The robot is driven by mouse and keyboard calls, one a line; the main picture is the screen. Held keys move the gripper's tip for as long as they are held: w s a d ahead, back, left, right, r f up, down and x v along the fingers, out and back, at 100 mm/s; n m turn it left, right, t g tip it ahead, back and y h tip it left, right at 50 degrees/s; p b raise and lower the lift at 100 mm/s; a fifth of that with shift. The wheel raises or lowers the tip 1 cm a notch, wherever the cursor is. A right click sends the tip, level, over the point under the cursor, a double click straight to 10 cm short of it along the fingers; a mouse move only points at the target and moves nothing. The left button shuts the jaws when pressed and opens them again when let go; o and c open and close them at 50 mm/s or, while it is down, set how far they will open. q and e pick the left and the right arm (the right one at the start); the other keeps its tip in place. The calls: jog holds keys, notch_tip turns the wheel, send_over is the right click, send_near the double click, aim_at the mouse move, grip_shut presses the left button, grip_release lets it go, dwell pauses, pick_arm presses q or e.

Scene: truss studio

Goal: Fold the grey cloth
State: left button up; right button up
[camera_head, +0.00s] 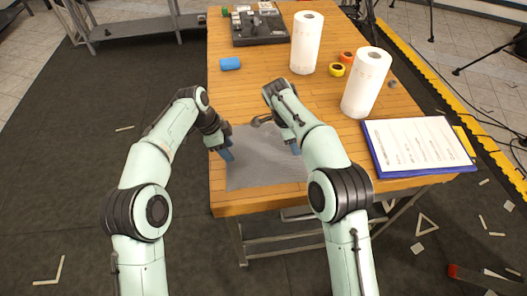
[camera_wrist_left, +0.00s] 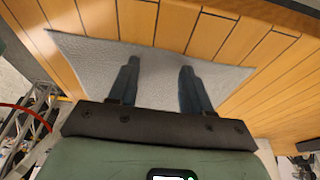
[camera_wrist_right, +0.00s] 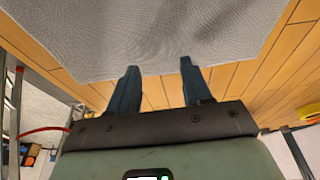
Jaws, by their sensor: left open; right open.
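The grey cloth (camera_head: 258,168) lies flat on the wooden table near its front left corner. It also shows in the left wrist view (camera_wrist_left: 158,85) and in the right wrist view (camera_wrist_right: 150,35). My left gripper (camera_head: 228,156) is open and empty over the cloth's left side; in the left wrist view its two fingers (camera_wrist_left: 157,65) are apart with cloth beyond them. My right gripper (camera_head: 295,148) is open and empty by the cloth's right side; in the right wrist view its fingertips (camera_wrist_right: 159,65) are near a cloth edge. My right arm hides the cloth's right part in the head view.
A clipboard (camera_head: 417,145) lies at the front right. Yellow tape (camera_head: 337,70), orange tape (camera_head: 347,57) and a blue object (camera_head: 230,64) lie farther back.

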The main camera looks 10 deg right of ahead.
pick_arm(q)
jog(key=shift+f, duration=0.35)
pick_arm(e)
jog(key=shift+f, duration=0.3)
pick_arm(q)
jog(key=shift+c, duration=0.3)
pick_arm(e)
jog(key=shift+f, duration=0.1)
jog(key=shift+c, duration=0.3)
pick_arm(q)
grip_shut()
pick_arm(e)
grip_shut()
